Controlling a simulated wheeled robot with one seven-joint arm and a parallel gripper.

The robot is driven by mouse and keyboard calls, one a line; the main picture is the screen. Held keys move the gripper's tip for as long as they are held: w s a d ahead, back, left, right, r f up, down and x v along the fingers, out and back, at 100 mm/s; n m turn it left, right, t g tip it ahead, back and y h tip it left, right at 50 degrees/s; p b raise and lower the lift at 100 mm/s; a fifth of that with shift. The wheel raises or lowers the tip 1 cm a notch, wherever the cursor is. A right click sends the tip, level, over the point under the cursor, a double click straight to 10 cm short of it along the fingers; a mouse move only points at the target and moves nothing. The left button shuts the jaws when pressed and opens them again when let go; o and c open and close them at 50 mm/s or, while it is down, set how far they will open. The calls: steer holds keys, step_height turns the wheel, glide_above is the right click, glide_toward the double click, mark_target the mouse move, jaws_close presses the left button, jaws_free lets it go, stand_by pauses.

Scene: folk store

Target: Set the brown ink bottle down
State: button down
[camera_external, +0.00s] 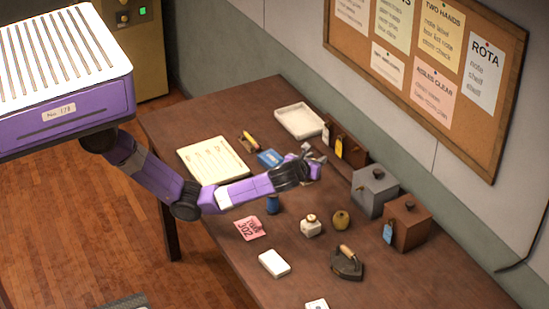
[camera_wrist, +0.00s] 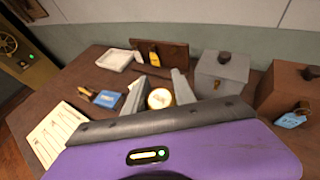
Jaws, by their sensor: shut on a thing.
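My gripper (camera_external: 308,158) reaches out over the far middle of the dark wooden table (camera_external: 235,262). In the wrist view my gripper (camera_wrist: 160,88) has its two grey fingers on either side of a small round thing, taken as the brown ink bottle (camera_wrist: 160,98). Only its pale round top with a brownish rim shows; its body is hidden. In the external view the gripper hides it. I cannot tell whether its base touches the table.
A blue bottle (camera_external: 272,205), white bottle (camera_external: 310,228), olive pot (camera_external: 341,220) and iron (camera_external: 346,266) stand nearer. A white tray (camera_external: 299,122) lies behind.

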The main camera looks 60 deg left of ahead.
steer(key=s+d+r+m+t+h+b, duration=0.1)
steer(key=s+d+m+h+b, duration=0.2)
steer(key=s+d, duration=0.8)
steer(key=s+d+m+t+h, duration=0.1)
steer(key=s+d+m+h, duration=0.45)
steer(key=d, duration=0.95)
steer(key=shift+n+y, duration=0.55)
steer(key=shift+n, duration=0.3)
steer(key=f, duration=0.6)
steer(key=f+b, duration=0.1)
steer(key=f, duration=0.6)
steer(key=s+f, duration=0.1)
steer(key=f, duration=0.5)
steer(key=shift+f, duration=0.4)
steer(key=shift+f, duration=0.1)
steer(key=c, duration=1)
jaws_free()
steer(key=shift+c, duration=0.2)
steer(key=shift+s, duration=0.1)
steer(key=shift+s, duration=0.2)
steer(key=v, duration=1.1)
steer(key=shift+s, duration=0.35)
